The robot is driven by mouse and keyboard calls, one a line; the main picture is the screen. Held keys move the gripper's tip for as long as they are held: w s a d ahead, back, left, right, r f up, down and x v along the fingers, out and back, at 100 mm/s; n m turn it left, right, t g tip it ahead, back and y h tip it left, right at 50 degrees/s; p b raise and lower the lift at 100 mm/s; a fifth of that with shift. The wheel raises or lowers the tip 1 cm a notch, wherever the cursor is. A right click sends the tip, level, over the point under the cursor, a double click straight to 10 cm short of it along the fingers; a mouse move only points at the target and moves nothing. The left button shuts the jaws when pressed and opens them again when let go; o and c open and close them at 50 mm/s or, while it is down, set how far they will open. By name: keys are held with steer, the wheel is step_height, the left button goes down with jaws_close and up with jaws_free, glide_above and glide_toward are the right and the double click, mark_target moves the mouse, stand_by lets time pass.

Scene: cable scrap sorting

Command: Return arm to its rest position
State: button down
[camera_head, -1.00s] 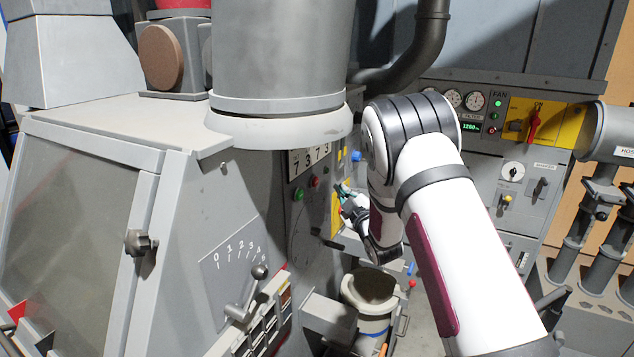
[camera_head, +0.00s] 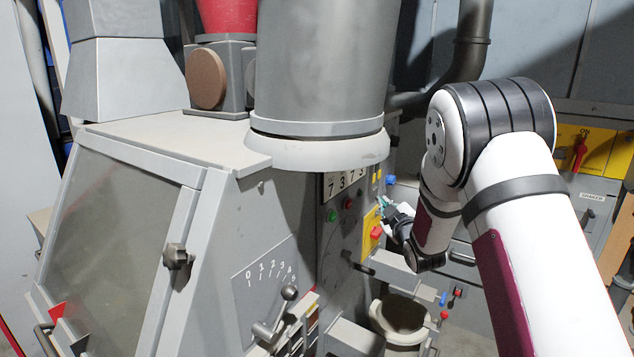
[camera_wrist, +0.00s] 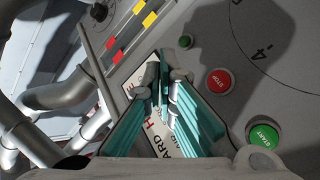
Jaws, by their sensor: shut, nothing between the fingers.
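My arm reaches in from the lower right of the head view, its elbow bent near the machine. My gripper (camera_head: 386,206) is small there, in front of the machine's panel by a yellow plate with a red button (camera_head: 376,232). In the wrist view my gripper (camera_wrist: 164,88) shows teal fingers that come together at the tips. They are shut with nothing between them. A white label (camera_wrist: 163,128) shows behind the fingers. A red stop button (camera_wrist: 220,81) and a green start button (camera_wrist: 263,136) are to their right, apart from them.
The grey machine (camera_head: 225,215) with a lever (camera_head: 285,305) and a large cylinder (camera_head: 322,70) fills the left and middle. A bucket (camera_head: 402,318) stands below my gripper. A cabinet with a red switch (camera_head: 579,153) is behind my arm.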

steer(key=s+r+m+g+h+b, duration=0.15)
steer(key=s+r+m+g, duration=0.4)
steer(key=s+r, duration=0.7)
steer(key=s+a+f+m+g, duration=0.1)
steer(key=s+f+m+g, duration=0.1)
steer(key=s, duration=1.5)
steer(key=s+a+f+m+g+b, duration=0.1)
steer(key=s+a+f+m+g, duration=0.1)
steer(key=s, duration=1.4)
steer(key=shift+s+f+g, duration=0.4)
steer(key=shift+f+g, duration=0.25)
steer(key=shift+g, duration=0.6)
